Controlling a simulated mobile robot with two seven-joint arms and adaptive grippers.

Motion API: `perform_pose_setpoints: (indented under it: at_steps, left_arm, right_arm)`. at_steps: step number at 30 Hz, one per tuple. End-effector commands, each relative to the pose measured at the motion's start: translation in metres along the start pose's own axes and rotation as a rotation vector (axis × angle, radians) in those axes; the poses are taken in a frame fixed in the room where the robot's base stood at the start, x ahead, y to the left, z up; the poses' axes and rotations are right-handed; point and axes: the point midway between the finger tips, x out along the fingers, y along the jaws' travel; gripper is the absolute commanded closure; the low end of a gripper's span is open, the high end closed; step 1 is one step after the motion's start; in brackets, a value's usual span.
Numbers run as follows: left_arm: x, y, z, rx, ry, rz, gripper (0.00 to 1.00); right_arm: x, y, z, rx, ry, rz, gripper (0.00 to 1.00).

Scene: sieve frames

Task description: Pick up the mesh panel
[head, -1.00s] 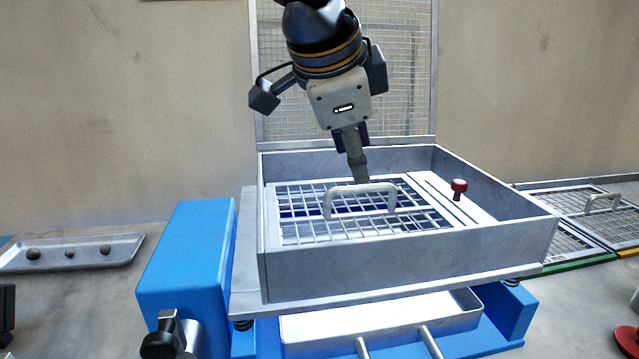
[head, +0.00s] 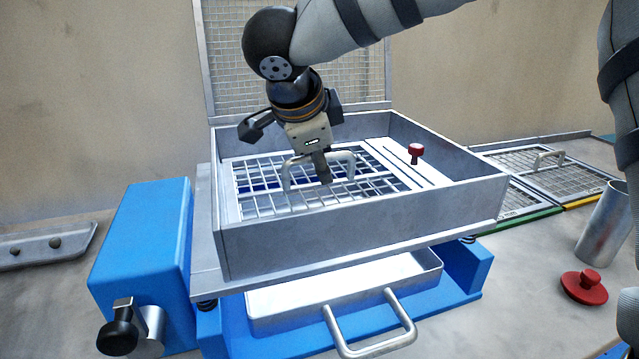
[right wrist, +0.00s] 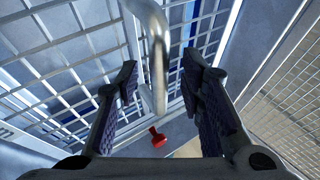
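The mesh panel (head: 274,203) is a metal grid lying flat inside a grey box frame (head: 360,222). Its arched handle (head: 289,172) stands up from the grid. My right gripper (head: 322,178) points down at the handle, with its fingers at the handle's height. In the right wrist view, my right gripper (right wrist: 160,75) is open, and the handle (right wrist: 157,60) runs between its two fingers with gaps on both sides. The grid (right wrist: 55,55) shows behind it. My left gripper is not in view.
A red knob (head: 416,151) stands at the box's right side. An upright mesh lid (head: 300,60) rises behind. A blue base (head: 140,250) and a tray with a looped handle (head: 345,305) are below. Other framed meshes (head: 570,172) and a red-knobbed piece (head: 584,287) lie right.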

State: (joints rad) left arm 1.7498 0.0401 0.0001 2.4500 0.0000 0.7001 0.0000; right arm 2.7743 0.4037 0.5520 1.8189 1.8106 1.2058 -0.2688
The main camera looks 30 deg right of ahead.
Motion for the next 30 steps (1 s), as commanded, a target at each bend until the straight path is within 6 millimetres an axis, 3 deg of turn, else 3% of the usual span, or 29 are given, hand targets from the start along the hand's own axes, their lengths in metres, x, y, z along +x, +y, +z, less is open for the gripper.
perform_pose_setpoints:
  at_steps: [2,6,7,20,30]
  left_arm:
    - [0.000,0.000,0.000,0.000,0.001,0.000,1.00]
    - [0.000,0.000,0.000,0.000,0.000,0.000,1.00]
    - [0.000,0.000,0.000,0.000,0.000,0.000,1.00]
    - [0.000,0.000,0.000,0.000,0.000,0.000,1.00]
    - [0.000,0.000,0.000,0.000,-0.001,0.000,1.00]
  right_arm:
    - [-0.001,0.000,0.000,0.000,0.000,-0.001,0.67]
    - [-0.001,0.000,0.000,0.000,0.000,-0.001,0.98]
    - [-0.001,0.000,0.000,0.000,0.000,-0.001,1.00]
    - [-0.004,-0.003,-0.001,0.004,-0.002,-0.003,1.00]
    - [-0.063,-0.041,-0.022,0.004,-0.003,-0.006,1.00]
